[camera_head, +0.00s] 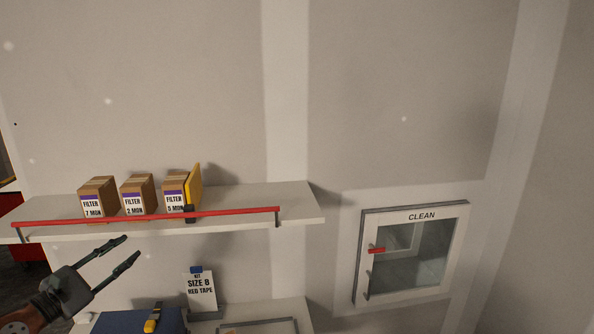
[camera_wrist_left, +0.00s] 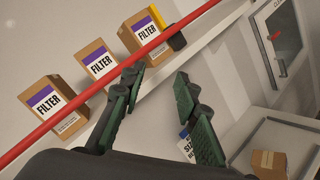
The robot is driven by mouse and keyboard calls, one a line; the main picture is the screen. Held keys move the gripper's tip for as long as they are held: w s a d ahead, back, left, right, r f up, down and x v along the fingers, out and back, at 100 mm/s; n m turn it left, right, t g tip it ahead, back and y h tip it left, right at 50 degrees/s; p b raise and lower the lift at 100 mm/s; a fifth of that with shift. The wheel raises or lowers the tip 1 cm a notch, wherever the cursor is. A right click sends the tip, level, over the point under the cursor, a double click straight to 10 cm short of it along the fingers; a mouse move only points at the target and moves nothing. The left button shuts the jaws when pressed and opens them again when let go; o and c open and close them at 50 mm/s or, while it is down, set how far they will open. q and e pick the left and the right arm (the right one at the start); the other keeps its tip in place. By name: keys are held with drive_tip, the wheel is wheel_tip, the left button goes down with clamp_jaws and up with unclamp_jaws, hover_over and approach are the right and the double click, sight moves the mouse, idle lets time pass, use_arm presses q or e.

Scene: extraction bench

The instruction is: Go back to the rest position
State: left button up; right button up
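My left gripper (camera_head: 131,250) is open and empty, below and in front of the white wall shelf (camera_head: 290,203) in the head view. Its two spread fingers also show in the left wrist view (camera_wrist_left: 160,95), with nothing between them. On the shelf stand three brown filter boxes: FILTER 7 MON (camera_head: 92,207), FILTER 2 MON (camera_head: 133,205) and FILTER 5 MON (camera_head: 174,201). The gripper touches none of them. My right gripper is in neither view.
A red rail (camera_head: 240,211) runs along the shelf front. A yellow piece (camera_head: 195,186) stands beside the right box. A SIZE 8 RED TAPE sign (camera_head: 201,286) and a blue case (camera_head: 120,322) are below. A CLEAN hatch (camera_head: 420,217) is on the right wall. A small brown box (camera_wrist_left: 268,164) lies low right.

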use_arm(q)
drive_tip(key=s+a+f+m+g+y, duration=0.25)
drive_tip(key=s+f+m+y, duration=0.25)
drive_tip(key=f+m, duration=0.65)
drive_tip(key=s+a+f+m+g+y, duration=0.1)
drive_tip(key=s+a+f+m+y, duration=0.3)
drive_tip(key=f+m, duration=0.75)
drive_tip(key=s+a+f+m+g+y, duration=0.2)
drive_tip(key=s+f+m+y, duration=0.35)
drive_tip(key=f+m, duration=0.65)
drive_tip(key=s+d+f+n+g+h, duration=0.85)
drive_tip(key=s+d+f+n, duration=0.35)
drive_tip(key=s+d+f, duration=0.95)
wheel_tip(320, 180, down, 38)
drive_tip(key=g+b, duration=0.1)
drive_tip(key=b, duration=0.8)
drive_tip(key=s+f+g+b, duration=0.1)
drive_tip(key=s+f+b, duration=0.3)
drive_tip(key=s+f, duration=0.6)
drive_tip(key=s+f+m+b, duration=0.1)
drive_tip(key=s+f+b, duration=0.2)
drive_tip(key=s+f, duration=0.6)
wheel_tip(320, 180, down, 8)
drive_tip(key=shift+s+f+g+b, duration=0.1)
drive_tip(key=shift+s+g+b, duration=0.25)
drive_tip(key=shift+g+b, duration=0.05)
